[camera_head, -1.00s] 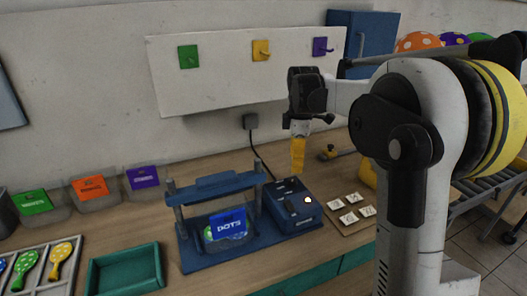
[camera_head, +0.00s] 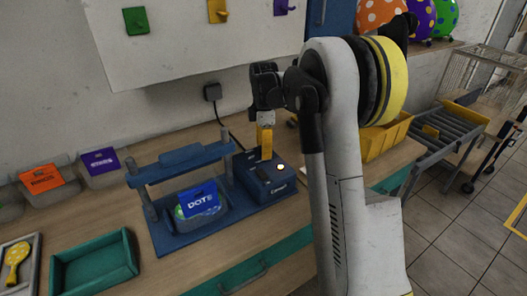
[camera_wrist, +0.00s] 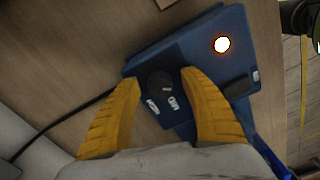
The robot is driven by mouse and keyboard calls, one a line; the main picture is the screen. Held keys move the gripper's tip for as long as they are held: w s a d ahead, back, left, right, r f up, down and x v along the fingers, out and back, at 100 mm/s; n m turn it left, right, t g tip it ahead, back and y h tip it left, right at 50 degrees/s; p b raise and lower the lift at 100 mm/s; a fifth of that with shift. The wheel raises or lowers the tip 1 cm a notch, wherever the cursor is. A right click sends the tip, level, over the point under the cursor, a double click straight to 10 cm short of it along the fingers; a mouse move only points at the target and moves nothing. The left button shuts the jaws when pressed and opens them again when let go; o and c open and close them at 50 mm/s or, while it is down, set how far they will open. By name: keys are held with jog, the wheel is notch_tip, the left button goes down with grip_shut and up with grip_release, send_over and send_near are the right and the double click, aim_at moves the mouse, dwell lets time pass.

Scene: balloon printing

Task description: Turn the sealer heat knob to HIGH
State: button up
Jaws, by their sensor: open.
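The sealer (camera_head: 183,205) is a blue press on the wooden bench, with a blue control box (camera_head: 268,184) at its right. In the wrist view the control box (camera_wrist: 190,60) carries a dark round knob (camera_wrist: 160,82) with small white labels beside it and a lit round lamp (camera_wrist: 221,44). My gripper (camera_head: 265,157) points down over the control box. Its yellow fingers are open in the wrist view (camera_wrist: 158,84), one on each side of the knob with gaps, not closed on it. The knob is hidden in the head view.
A blue DOTS piece (camera_head: 198,199) sits in the press. A black cable (camera_head: 225,118) runs from the wall to the box. A teal tray (camera_head: 95,262) lies at front left. Yellow bins (camera_head: 385,137) stand at right.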

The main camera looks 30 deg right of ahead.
jog(key=shift+c, duration=0.2)
grip_shut()
